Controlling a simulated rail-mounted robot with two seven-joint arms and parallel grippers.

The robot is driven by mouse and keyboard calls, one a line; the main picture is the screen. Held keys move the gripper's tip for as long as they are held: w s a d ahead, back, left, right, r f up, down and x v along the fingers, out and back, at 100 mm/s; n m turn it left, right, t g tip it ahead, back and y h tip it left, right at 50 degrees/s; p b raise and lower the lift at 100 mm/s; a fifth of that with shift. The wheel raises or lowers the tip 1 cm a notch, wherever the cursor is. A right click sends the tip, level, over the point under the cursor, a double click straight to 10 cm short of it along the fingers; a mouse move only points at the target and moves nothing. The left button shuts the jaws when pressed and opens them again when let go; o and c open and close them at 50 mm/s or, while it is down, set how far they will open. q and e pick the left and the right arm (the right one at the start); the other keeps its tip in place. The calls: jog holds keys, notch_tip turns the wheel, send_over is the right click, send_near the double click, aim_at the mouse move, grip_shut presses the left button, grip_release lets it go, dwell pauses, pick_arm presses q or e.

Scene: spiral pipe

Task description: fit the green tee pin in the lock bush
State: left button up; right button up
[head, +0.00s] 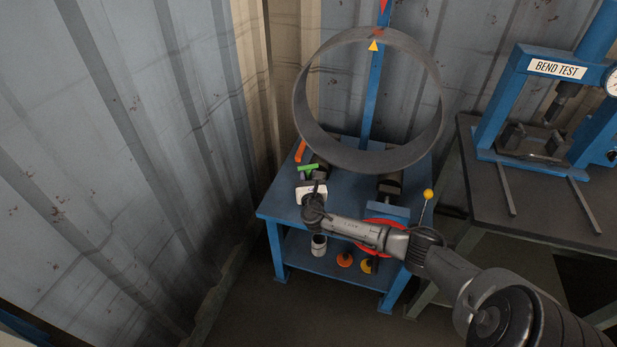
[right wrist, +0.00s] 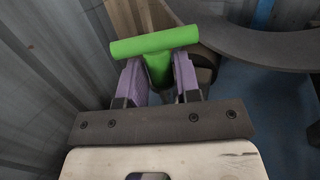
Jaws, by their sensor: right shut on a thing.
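The green tee pin (head: 309,168) is at the left side of the blue table, below the left part of the big ring. In the right wrist view the tee pin (right wrist: 155,42) shows its crossbar lying across the top, slightly tilted, with its stem between the two purple fingers. My right gripper (right wrist: 158,72) is shut on that stem; it also shows in the head view (head: 308,177). The lower end of the pin is hidden, and I cannot make out the lock bush or whether the pin touches it. My left gripper is not in view.
A large grey pipe ring (head: 305,122) stands over the blue table (head: 275,205), close beyond the pin. An orange bar (head: 300,151) is just behind the pin. A yellow-knobbed lever (head: 428,194) rises at the right. The bend test press (head: 583,145) stands on another bench further right.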

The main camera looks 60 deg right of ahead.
jog(key=shift+r, duration=0.1)
jog(key=shift+f+b, duration=1.45)
jog(key=shift+f, duration=0.7)
jog(key=shift+f+b, duration=0.55)
jog(key=shift+f, duration=0.3)
jog(key=shift+f, duration=0.4)
jog(key=shift+f+b, duration=0.9)
jog(key=shift+b, duration=0.05)
jog(key=shift+f+b, duration=0.65)
jog(key=shift+f, duration=0.15)
